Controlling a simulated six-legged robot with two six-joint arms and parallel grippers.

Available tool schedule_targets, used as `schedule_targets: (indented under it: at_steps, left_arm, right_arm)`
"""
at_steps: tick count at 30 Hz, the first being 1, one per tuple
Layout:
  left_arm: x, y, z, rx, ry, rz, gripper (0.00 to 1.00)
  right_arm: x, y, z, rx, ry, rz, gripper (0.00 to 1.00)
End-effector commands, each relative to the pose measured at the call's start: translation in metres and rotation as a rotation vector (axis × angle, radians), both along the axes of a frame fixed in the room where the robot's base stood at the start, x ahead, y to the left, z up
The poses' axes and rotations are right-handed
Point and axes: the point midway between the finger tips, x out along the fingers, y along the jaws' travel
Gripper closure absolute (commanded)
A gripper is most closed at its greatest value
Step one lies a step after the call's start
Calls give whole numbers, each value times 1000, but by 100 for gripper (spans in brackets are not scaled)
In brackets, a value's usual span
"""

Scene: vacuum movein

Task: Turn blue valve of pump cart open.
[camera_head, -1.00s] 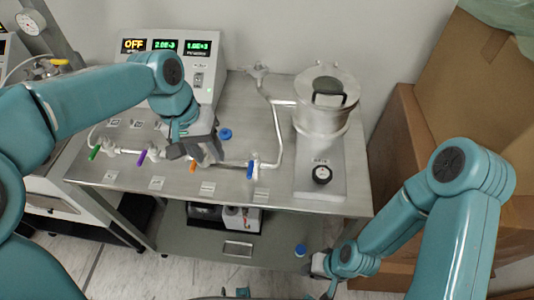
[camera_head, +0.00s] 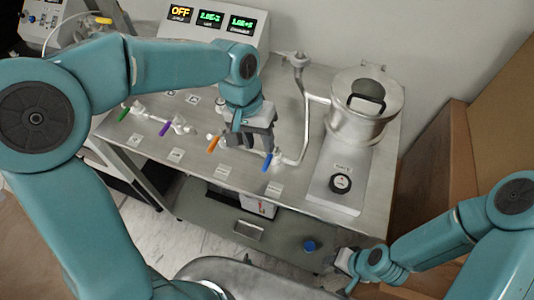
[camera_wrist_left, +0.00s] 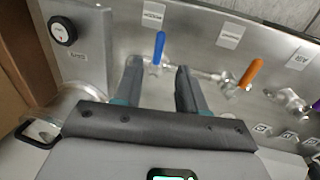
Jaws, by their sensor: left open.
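The blue valve (camera_head: 267,161) has a blue lever on the metal pipe along the front of the pump cart top (camera_head: 290,190). It also shows in the left wrist view (camera_wrist_left: 159,47), with the lever pointing away from the fingers. My left gripper (camera_head: 262,150) is just above and beside the blue valve. In the left wrist view its two fingers (camera_wrist_left: 155,75) are apart, with the valve lying between and just beyond their tips. No contact is clear. My right gripper (camera_head: 345,268) is low at the front right of the cart; its fingers are too small to judge.
Orange (camera_head: 213,145), purple (camera_head: 165,128) and green (camera_head: 125,112) valves line the pipe to the left. A steel chamber (camera_head: 365,105) and a black knob (camera_head: 341,183) stand to the right. A display box (camera_head: 215,30) is at the back. Cardboard boxes (camera_head: 440,170) stand beyond the right edge.

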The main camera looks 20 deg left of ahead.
Motion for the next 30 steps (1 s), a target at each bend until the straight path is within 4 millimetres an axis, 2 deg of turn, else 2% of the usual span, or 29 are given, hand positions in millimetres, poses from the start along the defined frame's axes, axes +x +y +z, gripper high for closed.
schedule_targets:
  at_steps: [3, 9, 14, 21, 23, 25, 30]
  left_arm:
    - [-1, -6, -26, 1, 7, -1, 59]
    - [2, -14, -55, 0, 3, -3, 59]
    - [3, -17, -64, -1, 1, -2, 59]
    - [4, -18, -65, -1, 0, -2, 59]
    - [4, -18, -65, -1, 0, -2, 75]
    - [4, -18, -65, 0, 0, -2, 98]
    - [4, -18, -65, 0, 1, -2, 100]
  right_arm:
    - [0, 0, 3, 0, 0, 0, 63]
    - [0, 0, 6, 0, 0, 0, 63]
    - [0, 0, 6, 0, 0, 0, 63]
    - [0, 0, 6, 0, 0, 0, 63]
    - [0, 0, 6, 0, 0, 0, 63]
    - [0, 0, 6, 0, 0, 0, 63]
    - [0, 0, 6, 0, 0, 0, 63]
